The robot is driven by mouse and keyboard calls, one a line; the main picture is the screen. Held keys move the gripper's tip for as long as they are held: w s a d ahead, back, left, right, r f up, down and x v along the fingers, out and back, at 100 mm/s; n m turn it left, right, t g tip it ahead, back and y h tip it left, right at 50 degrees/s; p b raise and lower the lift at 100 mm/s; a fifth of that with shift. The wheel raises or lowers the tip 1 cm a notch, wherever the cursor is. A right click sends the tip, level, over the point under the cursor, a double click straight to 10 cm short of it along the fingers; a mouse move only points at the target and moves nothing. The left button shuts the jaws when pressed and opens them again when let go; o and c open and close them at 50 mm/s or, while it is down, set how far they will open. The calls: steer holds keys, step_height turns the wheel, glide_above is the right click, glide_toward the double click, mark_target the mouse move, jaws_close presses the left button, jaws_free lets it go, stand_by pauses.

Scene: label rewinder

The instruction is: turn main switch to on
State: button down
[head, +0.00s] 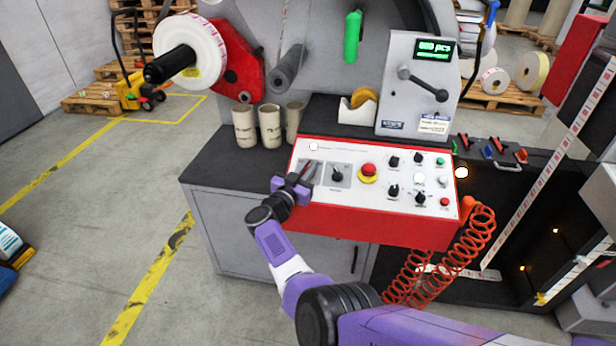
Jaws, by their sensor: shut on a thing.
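The control panel (391,214) has a white sloped face and a red front. My gripper (308,172) is at its left end, with its fingers down on a grey switch plate (318,178). The fingers are shut on the switch there, taken to be the main switch. The fingers hide most of its knob, so its position cannot be told. Just right of it, a second grey plate carries a black rotary knob (338,174). The panel's small labels are unreadable at this size.
Right of the gripper are a red emergency button (369,169) on yellow and several small knobs and lamps. A white lamp (313,147) sits above. Paper cores (270,126) stand behind on the bench. A coiled red hose (470,250) hangs at the right.

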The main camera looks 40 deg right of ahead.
mark_target(305, 171)
steer(key=shift+f+m+g+h+b, duration=0.2)
steer(key=shift+m+g+b, duration=0.5)
steer(key=shift+b, duration=0.4)
steer(key=shift+f+m+g+h+b, duration=0.2)
steer(key=shift+m+g+b, duration=0.5)
steer(key=shift+b, duration=0.4)
steer(key=shift+s+r+g+b, duration=0.15)
steer(key=shift+g+b, duration=0.25)
steer(key=shift+b, duration=0.2)
steer(key=shift+r+m+g, duration=0.2)
steer(key=shift+m+g, duration=0.1)
steer(key=shift+m, duration=0.1)
steer(key=c, duration=1.5)
jaws_free()
steer(key=shift+o, duration=0.2)
steer(key=a, duration=0.5)
steer(key=s+a, duration=0.1)
steer(key=a, duration=0.1)
steer(key=shift+a, duration=0.3)
